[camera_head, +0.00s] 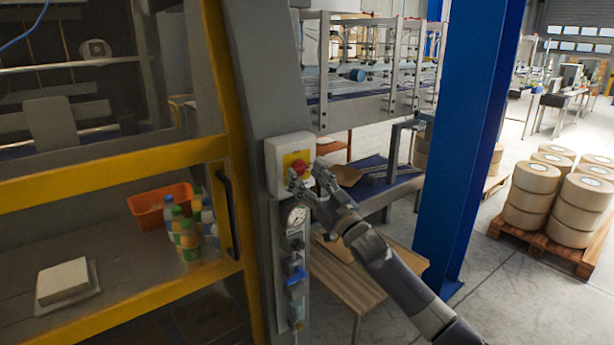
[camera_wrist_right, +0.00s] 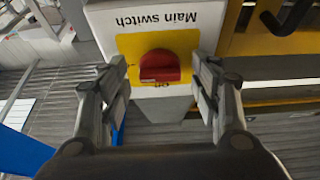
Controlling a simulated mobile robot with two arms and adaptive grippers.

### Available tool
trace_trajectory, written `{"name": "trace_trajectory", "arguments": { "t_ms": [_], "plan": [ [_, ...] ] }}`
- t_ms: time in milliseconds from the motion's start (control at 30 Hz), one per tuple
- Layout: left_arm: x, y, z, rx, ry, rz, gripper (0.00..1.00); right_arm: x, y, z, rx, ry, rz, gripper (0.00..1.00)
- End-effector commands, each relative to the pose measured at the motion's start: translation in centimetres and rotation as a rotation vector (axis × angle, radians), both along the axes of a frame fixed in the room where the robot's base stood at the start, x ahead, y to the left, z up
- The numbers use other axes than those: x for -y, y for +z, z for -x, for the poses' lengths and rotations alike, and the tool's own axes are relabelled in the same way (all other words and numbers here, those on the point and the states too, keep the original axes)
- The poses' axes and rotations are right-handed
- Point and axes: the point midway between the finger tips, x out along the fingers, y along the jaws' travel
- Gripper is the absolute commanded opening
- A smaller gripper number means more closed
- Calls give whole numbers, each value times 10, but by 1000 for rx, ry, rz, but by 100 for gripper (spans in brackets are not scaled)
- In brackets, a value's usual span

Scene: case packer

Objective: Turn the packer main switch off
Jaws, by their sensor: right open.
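The packer main switch is a light grey box (camera_head: 272,160) on the machine's grey post in the head view. In the right wrist view its red knob (camera_wrist_right: 160,67) sits on a yellow plate (camera_wrist_right: 130,45), and the label "Main switch" reads upside down. The word "On" shows by the knob's lower edge. My right gripper (camera_head: 309,177) is at the box; in the right wrist view the open fingers (camera_wrist_right: 160,95) stand on either side of the knob, with gaps between. In the head view the gripper partly hides the knob. My left gripper is not in view.
A pressure gauge (camera_head: 296,214) and blue valves (camera_head: 296,277) are below the switch. A yellow-framed door with a black handle (camera_head: 228,210) is to the left. A blue column (camera_head: 470,140) stands right of my arm; a wooden table (camera_head: 345,285) lies below.

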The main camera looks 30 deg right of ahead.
Motion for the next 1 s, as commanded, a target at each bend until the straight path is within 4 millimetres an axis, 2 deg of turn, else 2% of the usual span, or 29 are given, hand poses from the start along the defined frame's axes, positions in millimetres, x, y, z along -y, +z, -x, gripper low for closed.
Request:
{"name": "trace_trajectory", "arguments": {
  "t_ms": [233, 400, 433, 767, 1000],
  "plan": [
    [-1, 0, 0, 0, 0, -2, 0, 0, 0, 0, 0, 0, 0, 56],
    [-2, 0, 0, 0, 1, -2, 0, 0, 0, 0, 0, 0, 0, 17],
    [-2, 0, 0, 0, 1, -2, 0, 0, 0, 0, 0, 0, 0, 14],
    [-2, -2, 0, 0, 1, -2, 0, 0, -1, 0, 2, 0, 25, 14],
    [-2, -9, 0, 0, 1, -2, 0, 2, 0, 0, 12, 0, 143, 14]
  ]
}}
